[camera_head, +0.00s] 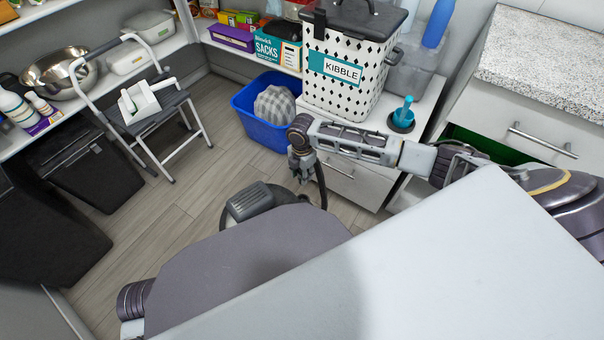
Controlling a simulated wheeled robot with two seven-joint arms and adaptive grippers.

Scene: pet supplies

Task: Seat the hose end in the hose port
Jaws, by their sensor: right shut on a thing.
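My right gripper (302,176) points down at mid-picture, below the end of my outstretched right arm, and is shut on the hose end, which is mostly hidden by the fingers. A dark hose (322,186) curves down from beside the gripper and passes out of sight behind my body. A dark grey machine with a ribbed block on top (250,202) stands on the floor to the lower left of the gripper, partly hidden by my body. I cannot make out the hose port. My left gripper is not in view.
A blue bin (256,128) stands behind the gripper. A kibble container (330,98) and a teal-handled item (402,118) stand on the white cabinet (352,184) at right. A folding step stool (170,128) is at left; open floor (190,210) lies between.

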